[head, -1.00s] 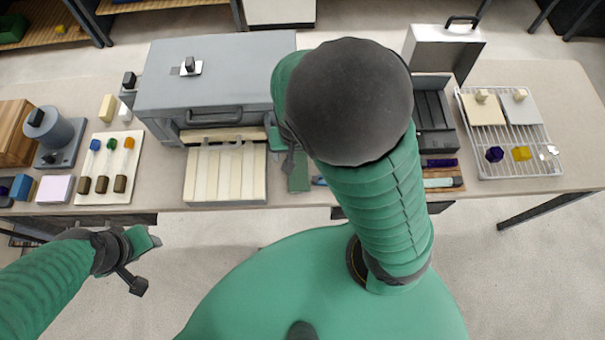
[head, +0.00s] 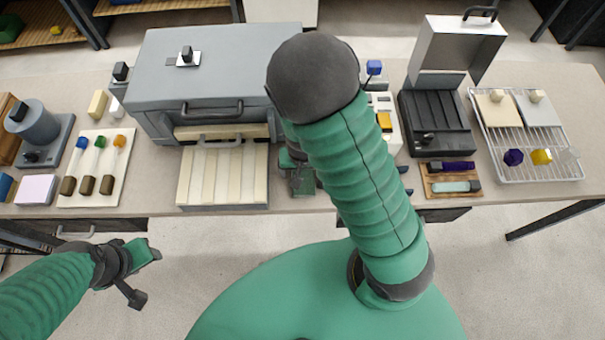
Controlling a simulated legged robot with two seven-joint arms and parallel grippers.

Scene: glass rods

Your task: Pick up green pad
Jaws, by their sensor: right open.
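The green pad (head: 303,186) is a small dark green piece near the front edge of the table, right of the slatted cream panel. My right gripper (head: 293,163) is over its far part, partly hidden behind my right arm. The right jaws are open; I cannot tell whether they touch the pad. My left gripper (head: 142,254) hangs in front of the table at the lower left, away from the pad; its jaws are too unclear to read.
A large grey case (head: 225,75) stands behind the slatted panel (head: 222,178). Right of my arm are a small wooden tray (head: 432,192) with purple and pale rods, an open dark case (head: 435,120) and a wire rack (head: 545,170).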

